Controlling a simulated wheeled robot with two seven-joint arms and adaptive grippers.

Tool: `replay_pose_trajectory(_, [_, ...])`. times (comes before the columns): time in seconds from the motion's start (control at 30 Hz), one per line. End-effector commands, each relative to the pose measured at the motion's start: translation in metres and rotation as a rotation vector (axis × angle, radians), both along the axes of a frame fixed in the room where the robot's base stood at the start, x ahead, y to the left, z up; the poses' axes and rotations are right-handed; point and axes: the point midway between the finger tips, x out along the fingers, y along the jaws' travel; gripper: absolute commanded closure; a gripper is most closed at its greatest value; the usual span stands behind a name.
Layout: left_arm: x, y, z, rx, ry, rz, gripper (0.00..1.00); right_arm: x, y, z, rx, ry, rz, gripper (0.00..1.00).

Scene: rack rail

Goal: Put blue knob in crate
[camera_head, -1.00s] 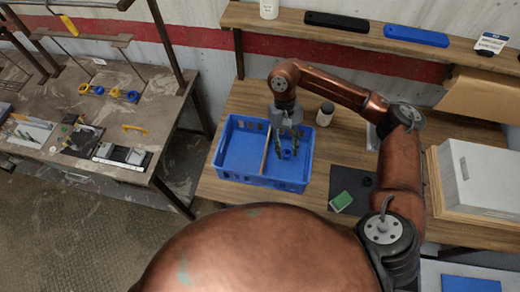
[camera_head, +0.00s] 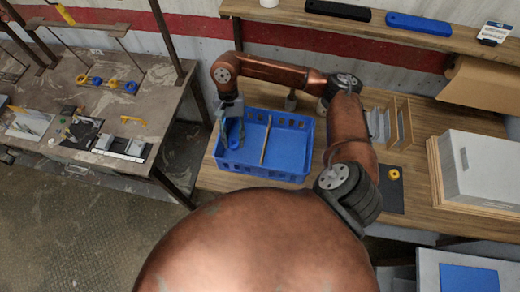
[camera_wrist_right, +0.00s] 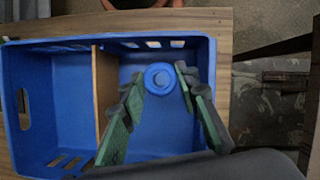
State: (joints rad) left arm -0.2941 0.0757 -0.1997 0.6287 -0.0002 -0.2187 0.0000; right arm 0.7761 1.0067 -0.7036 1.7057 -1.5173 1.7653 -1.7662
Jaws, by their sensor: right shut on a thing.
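The blue crate (camera_head: 262,172) stands on the wooden bench, with a thin wooden divider (camera_head: 265,141) splitting it into two compartments. My right gripper (camera_head: 231,137) points down at the left compartment in the head view. It is shut on the blue knob (camera_head: 236,128). In the wrist view the knob (camera_wrist_right: 160,78) is a blue ring shape between the green-padded fingers, over the compartment right of the divider (camera_wrist_right: 104,88). I cannot tell whether the knob touches the crate floor. My left gripper is not in view.
A yellow knob (camera_head: 394,174) sits on a black mat right of my arm. A wooden rack (camera_head: 397,122) with grey plates stands behind. A large white box (camera_head: 485,172) is at right. Another workbench (camera_head: 95,112) stands left across a floor gap.

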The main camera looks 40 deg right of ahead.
Motion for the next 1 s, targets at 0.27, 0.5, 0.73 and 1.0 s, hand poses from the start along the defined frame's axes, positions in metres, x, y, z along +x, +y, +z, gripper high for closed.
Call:
replay_pose_trajectory(0.27, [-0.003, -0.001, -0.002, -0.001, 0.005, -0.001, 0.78, 0.004, -0.018, -0.018, 0.001, -0.002, -0.805, 0.95])
replay_pose_trajectory(0.5, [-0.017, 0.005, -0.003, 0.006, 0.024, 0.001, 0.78, 0.01, -0.035, -0.018, 0.0, -0.007, -1.385, 0.95])
replay_pose_trajectory(0.73, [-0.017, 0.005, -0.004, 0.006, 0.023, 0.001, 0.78, 0.014, -0.05, -0.013, 0.001, -0.008, -1.799, 0.95])
replay_pose_trajectory(1.0, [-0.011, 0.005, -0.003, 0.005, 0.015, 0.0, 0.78, 0.015, -0.057, -0.013, -0.003, -0.001, -2.004, 0.95])
